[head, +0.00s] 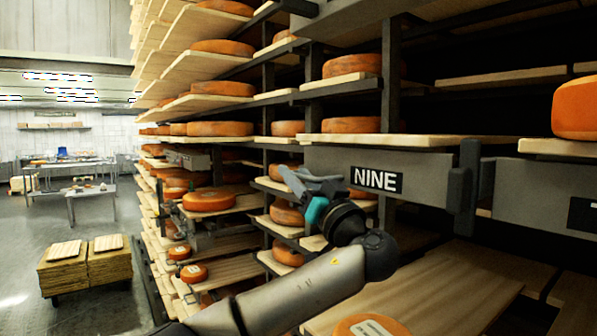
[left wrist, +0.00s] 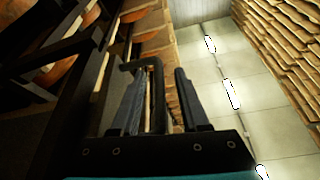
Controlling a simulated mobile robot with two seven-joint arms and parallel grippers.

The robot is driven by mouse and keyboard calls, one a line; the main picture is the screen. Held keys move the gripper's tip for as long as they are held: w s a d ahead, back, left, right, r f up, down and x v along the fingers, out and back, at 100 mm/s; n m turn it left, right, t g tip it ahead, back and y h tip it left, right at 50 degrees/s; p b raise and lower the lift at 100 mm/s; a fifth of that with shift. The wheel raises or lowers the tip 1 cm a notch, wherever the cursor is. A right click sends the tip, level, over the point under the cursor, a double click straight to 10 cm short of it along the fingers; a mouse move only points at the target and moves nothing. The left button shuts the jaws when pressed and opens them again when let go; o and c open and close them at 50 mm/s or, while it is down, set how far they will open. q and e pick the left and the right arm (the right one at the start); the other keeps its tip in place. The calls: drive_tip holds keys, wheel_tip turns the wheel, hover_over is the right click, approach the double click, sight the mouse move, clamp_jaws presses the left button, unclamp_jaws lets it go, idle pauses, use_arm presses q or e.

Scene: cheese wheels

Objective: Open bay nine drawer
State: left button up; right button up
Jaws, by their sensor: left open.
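The bay nine drawer has a grey front (head: 425,180) with a black "NINE" label (head: 376,180), at the middle right of the head view. Its front shows no clear gap from the rack. My left gripper (head: 300,180) is open at the left end of this front, with its fingers pointing left. In the left wrist view its two fingers (left wrist: 158,105) stand apart, and a bent black bar (left wrist: 150,64), which looks like a handle, shows between them. I cannot tell whether they touch it. My right gripper is not in view.
A dark upright bracket (head: 462,190) stands at the drawer front's right end. A wooden shelf (head: 430,290) lies below the drawer. Stacked boards (head: 88,265) stand on the open floor at left.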

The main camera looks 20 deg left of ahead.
use_arm(q)
drive_tip(key=shift+c, duration=0.4)
clamp_jaws()
idle(1.0)
